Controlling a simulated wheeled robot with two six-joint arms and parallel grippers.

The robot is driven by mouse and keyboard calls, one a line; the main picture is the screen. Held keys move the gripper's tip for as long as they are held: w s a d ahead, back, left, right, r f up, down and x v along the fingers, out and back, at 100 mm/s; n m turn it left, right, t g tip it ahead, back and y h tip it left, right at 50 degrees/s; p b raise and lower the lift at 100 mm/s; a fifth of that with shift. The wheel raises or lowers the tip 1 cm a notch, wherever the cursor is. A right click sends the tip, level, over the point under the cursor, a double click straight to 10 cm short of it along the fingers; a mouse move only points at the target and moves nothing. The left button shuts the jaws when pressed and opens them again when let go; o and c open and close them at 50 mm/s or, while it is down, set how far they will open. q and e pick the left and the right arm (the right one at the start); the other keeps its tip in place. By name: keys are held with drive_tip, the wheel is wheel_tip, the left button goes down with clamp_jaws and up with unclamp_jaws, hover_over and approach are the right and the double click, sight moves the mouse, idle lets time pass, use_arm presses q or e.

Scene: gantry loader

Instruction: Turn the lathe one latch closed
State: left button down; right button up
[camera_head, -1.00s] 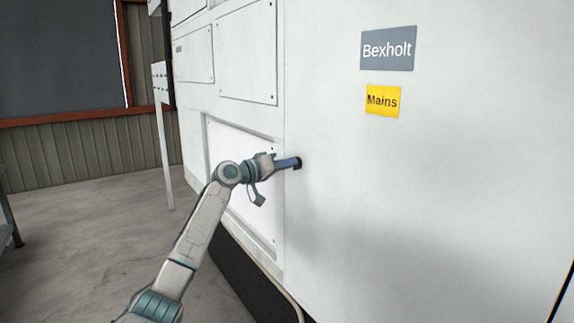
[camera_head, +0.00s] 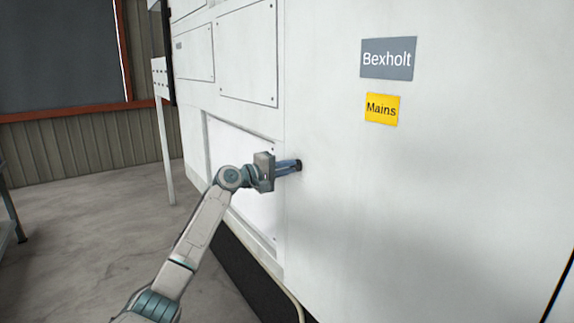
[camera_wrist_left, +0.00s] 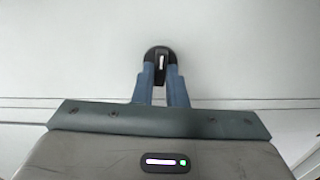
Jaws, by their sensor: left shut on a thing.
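The latch is a small dark rounded knob (camera_wrist_left: 160,54) on the white machine panel, with a pale upright bar at its middle in the left wrist view. In the head view only its dark edge (camera_head: 299,164) shows past my fingertips. My left gripper (camera_head: 291,166) reaches in from the left and is shut on the latch. In the left wrist view its two blue fingers (camera_wrist_left: 161,75) stand on either side of the knob's lower part. My right gripper is not in view.
The white machine wall (camera_head: 450,200) fills the right side. A grey Bexholt sign (camera_head: 388,59) and a yellow Mains label (camera_head: 382,109) are above and right of the latch. A recessed panel (camera_head: 245,140) lies left of it. The floor (camera_head: 90,235) at left is open.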

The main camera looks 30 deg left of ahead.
use_arm(q)
drive_tip(key=shift+n, duration=0.5)
drive_tip(key=c, duration=1.5)
unclamp_jaws()
drive_tip(key=shift+o, duration=0.2)
drive_tip(key=shift+a, duration=0.1)
drive_tip(key=shift+s+f, duration=0.1)
drive_tip(key=shift+s, duration=0.1)
drive_tip(key=b+v, duration=0.4)
drive_tip(key=v, duration=0.6)
drive_tip(key=shift+s+a+b, duration=0.15)
drive_tip(key=shift+b, duration=0.2)
